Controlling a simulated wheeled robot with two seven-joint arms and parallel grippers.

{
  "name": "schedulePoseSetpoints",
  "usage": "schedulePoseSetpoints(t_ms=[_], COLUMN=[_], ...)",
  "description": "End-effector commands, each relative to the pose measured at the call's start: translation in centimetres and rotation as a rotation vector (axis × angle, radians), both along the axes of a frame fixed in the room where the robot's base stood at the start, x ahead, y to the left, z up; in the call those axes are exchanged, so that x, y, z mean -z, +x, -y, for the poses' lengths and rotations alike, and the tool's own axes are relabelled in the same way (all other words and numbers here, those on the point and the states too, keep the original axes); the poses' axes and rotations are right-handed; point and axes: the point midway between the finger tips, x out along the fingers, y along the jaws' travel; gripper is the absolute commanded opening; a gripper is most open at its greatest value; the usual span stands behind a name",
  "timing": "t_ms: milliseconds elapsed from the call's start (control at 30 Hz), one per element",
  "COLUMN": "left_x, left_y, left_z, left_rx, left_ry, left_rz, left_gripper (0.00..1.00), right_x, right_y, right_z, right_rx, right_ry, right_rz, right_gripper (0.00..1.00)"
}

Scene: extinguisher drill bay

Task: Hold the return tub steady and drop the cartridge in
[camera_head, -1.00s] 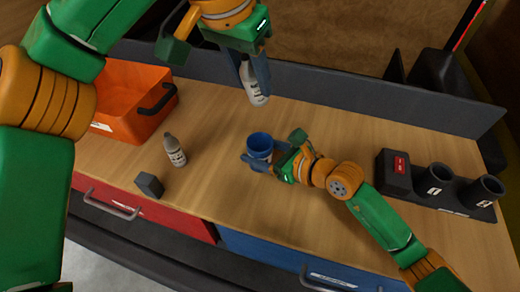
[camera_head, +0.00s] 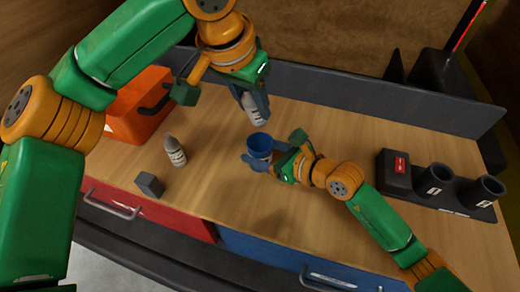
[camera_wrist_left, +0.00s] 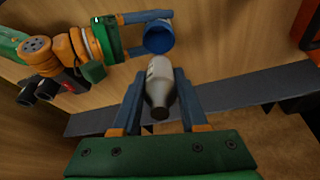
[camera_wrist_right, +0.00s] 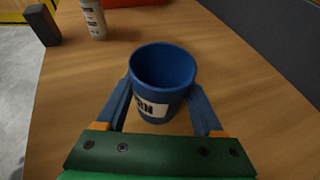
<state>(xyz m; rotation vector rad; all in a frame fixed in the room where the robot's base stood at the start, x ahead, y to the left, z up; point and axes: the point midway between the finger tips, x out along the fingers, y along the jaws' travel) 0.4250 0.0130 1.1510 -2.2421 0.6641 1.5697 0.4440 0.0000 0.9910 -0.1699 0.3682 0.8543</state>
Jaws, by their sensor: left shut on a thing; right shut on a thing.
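The return tub (camera_head: 260,146) is a small blue cup, upright on the wooden bench, with a white label that shows in the right wrist view (camera_wrist_right: 153,109). My right gripper (camera_head: 258,160) is shut on the tub from both sides. The cartridge (camera_head: 252,112) is a pale bottle with a grey cap. My left gripper (camera_head: 254,103) is shut on it, above and behind the tub in the head view. In the left wrist view the cartridge (camera_wrist_left: 158,85) sits between the fingers, close to the tub (camera_wrist_left: 159,37) but apart from it. The tub's inside looks empty in the right wrist view.
A second bottle (camera_head: 175,151) stands left of the tub, with a dark grey block (camera_head: 149,185) near it. An orange bin (camera_head: 126,122) is at the back left. A black holder (camera_head: 451,197) with round cups is at right. A low dark wall (camera_head: 355,98) runs along the back.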

Motion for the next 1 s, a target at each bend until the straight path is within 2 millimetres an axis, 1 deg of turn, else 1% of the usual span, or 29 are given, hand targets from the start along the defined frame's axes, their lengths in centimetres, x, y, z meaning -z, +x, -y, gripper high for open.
schedulePoseSetpoints(t_ms=[1000], left_x=[7.0], left_y=[0.0], left_z=[0.0], left_rx=[-0.001], left_ry=[0.000], left_rz=[0.000], left_gripper=[0.00], right_x=[0.0], right_y=[0.0], right_z=[0.0], right_rx=[0.000], right_ry=[0.000], right_rz=[0.000], right_gripper=[0.03])
